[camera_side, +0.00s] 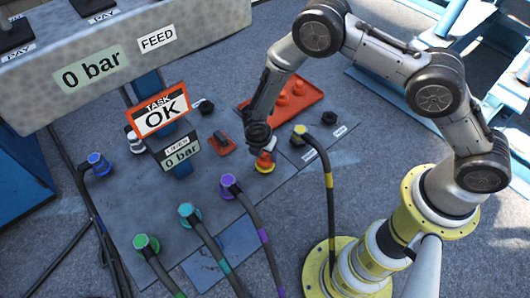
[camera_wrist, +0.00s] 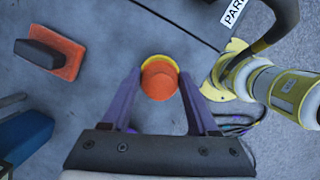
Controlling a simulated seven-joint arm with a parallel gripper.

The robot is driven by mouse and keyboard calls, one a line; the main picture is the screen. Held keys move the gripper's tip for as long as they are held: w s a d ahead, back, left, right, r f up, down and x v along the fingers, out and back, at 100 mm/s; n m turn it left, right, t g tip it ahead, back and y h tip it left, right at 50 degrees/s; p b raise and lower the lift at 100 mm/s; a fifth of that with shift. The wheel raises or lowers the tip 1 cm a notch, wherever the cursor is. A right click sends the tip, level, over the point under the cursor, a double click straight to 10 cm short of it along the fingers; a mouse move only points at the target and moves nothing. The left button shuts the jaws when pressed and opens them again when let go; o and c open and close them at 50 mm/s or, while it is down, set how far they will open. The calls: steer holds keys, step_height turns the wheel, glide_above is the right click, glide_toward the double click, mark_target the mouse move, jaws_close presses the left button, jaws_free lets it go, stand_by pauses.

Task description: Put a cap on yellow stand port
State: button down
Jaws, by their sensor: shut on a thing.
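An orange cap (camera_side: 267,157) sits upright at the yellow stand port (camera_side: 264,169), in the middle of the grey floor plate. In the wrist view the orange cap (camera_wrist: 159,84) lies between my two purple fingers, with the port's yellow ring (camera_wrist: 161,58) showing around its far edge. My gripper (camera_wrist: 159,76) is shut on the cap. In the side view my gripper (camera_side: 260,146) is right above the port and partly hides the cap. How deep the cap sits cannot be told.
A red tray (camera_side: 312,97) with orange caps lies behind. A yellow plug (camera_side: 300,131) with its cable stands close to the right. An orange block with a grey handle (camera_side: 221,144) lies to the left. Purple (camera_side: 229,182), teal (camera_side: 187,212) and green plugs stand in front. A sign (camera_side: 161,110) reads "TASK OK".

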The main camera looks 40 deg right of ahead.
steer(key=shift+f, duration=0.3)
steer(key=shift+c, duration=0.4)
jaws_free()
steer(key=shift+r, duration=0.1)
steer(key=v, duration=1.3)
steer(key=shift+r, duration=0.3)
